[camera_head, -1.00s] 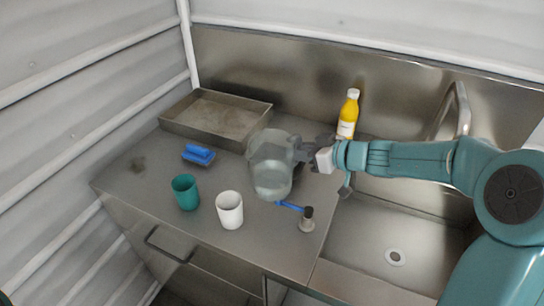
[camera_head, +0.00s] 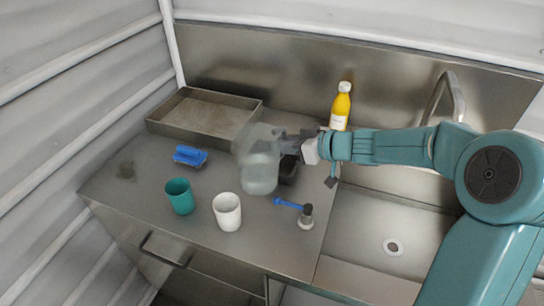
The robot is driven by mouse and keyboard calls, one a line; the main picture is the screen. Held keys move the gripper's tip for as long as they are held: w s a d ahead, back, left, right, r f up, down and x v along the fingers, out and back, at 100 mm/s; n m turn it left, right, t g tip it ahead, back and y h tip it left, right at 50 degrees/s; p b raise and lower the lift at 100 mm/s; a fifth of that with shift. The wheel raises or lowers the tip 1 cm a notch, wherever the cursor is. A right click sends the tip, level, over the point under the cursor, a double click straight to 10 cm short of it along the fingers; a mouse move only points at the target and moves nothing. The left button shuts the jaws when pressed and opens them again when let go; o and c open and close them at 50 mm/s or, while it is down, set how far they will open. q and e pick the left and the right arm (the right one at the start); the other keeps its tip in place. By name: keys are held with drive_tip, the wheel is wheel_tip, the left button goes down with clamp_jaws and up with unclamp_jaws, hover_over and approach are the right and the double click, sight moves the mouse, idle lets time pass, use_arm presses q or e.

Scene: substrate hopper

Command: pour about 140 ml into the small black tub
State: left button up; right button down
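The small black tub (camera_head: 289,170) stands on the steel counter just right of and behind a clear jug (camera_head: 259,172), which hides part of it. The jug holds some clear liquid, low in it. My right gripper (camera_head: 298,146) comes in from the right and is shut on the jug at its right side, holding it over the counter. I cannot tell exactly how far the jug is tilted, and no stream of liquid shows. My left gripper is not in view.
A teal cup (camera_head: 180,197) and a white cup (camera_head: 227,212) stand at the front. A blue brush (camera_head: 190,156), a metal tray (camera_head: 205,115), a yellow bottle (camera_head: 341,107) and a blue-handled metal tool (camera_head: 306,216) are around. The sink (camera_head: 370,232) is at right.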

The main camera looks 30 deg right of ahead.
drive_tip(key=shift+w+d+f+m+g+p, duration=0.1)
drive_tip(key=shift+f+m+g+p, duration=0.25)
drive_tip(key=shift+p, duration=0.25)
drive_tip(key=shift+w+d+f+m+g+p, duration=0.15)
drive_tip(key=shift+f+m+p, duration=0.1)
drive_tip(key=shift+f+p, duration=0.25)
wheel_tip(320, 180, down, 2)
drive_tip(key=shift+w+f+m+g+y+p, duration=0.1)
drive_tip(key=shift+w+m+g+y+p, duration=0.05)
drive_tip(key=shift+m+g+y+p, duration=0.35)
drive_tip(key=shift+w+d+f+m+p, duration=0.15)
drive_tip(key=shift+d+f+m+p, duration=0.1)
drive_tip(key=shift+m+p, duration=0.25)
wheel_tip(320, 180, down, 2)
drive_tip(key=shift+f+m+g+y, duration=0.25)
drive_tip(key=shift+m+g+y, duration=0.85)
drive_tip(key=shift+m+g, duration=0.1)
drive_tip(key=s+m+y+p, duration=0.1)
drive_tip(key=p, duration=0.2)
drive_tip(key=a+f+m+g+y+p, duration=0.1)
drive_tip(key=p, duration=0.2)
drive_tip(key=shift+s+a+m+g+p, duration=0.3)
drive_tip(key=shift+s+p, duration=0.05)
